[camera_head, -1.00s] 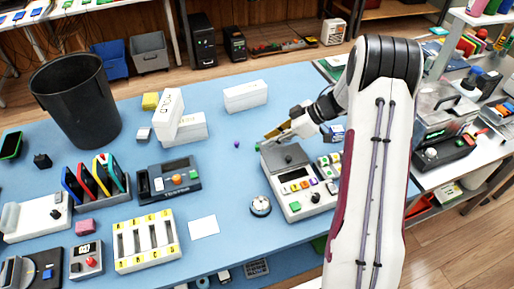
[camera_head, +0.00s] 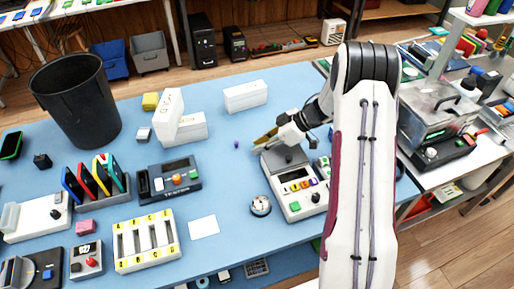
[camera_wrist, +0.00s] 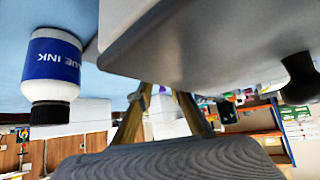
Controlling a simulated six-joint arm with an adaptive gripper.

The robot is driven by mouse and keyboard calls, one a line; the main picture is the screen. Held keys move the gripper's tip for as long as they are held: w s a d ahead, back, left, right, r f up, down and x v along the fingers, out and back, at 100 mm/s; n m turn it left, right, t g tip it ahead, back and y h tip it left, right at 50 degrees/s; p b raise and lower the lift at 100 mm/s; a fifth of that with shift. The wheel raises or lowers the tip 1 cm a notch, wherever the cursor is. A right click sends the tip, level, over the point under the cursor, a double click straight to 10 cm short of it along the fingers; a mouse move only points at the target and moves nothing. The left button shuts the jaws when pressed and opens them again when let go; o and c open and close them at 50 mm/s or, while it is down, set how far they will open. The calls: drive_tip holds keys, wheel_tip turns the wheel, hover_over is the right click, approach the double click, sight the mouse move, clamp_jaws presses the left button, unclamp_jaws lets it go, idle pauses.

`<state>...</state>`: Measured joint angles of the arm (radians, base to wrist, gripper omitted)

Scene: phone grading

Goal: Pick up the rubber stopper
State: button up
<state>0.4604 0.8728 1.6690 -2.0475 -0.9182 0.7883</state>
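A small purple piece (camera_head: 236,144), too small to make out in detail but likely the rubber stopper, lies on the blue table left of the grey-topped device. In the wrist view a purple spot (camera_wrist: 162,89) shows between the fingertips, further off. My gripper (camera_head: 258,142) is above the back edge of the device, right of the purple piece and apart from it. Its tan fingers (camera_wrist: 164,92) are spread with nothing between them in the wrist view.
The white device (camera_head: 294,205) with a grey plate is just below my gripper and fills the upper wrist view. A blue ink bottle (camera_wrist: 52,68) stands close by. White boxes (camera_head: 245,96) stand behind. Table around the purple piece is clear.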

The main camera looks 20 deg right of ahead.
drive_tip(key=c, duration=0.4)
drive_tip(key=shift+r, duration=0.1)
drive_tip(key=shift+r, duration=4.9)
